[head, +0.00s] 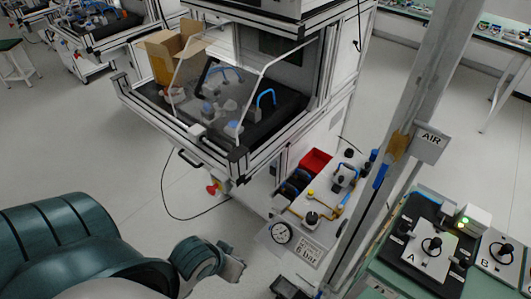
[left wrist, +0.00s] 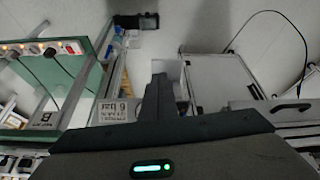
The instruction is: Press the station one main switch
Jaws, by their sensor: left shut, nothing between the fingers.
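A workstation with a clear guard (head: 225,75) stands at the upper middle of the head view. A small red knob (head: 214,188) sits low on its front, below the frame edge; I cannot tell for sure that it is the main switch. My left gripper (head: 232,268) is in the lower middle, apart from the station and below the knob in the picture. In the left wrist view its fingers (left wrist: 158,95) are together with nothing between them. The knob is not clear in the wrist view. My right gripper is not in view.
An air unit with a gauge (head: 281,233) and a 6 bar sign (head: 307,251) stands right of my gripper. A post with an AIR sign (head: 430,141) rises beside it. A green bench (head: 385,279) holds boxes A and B. A black cable hangs below the station; floor is open at left.

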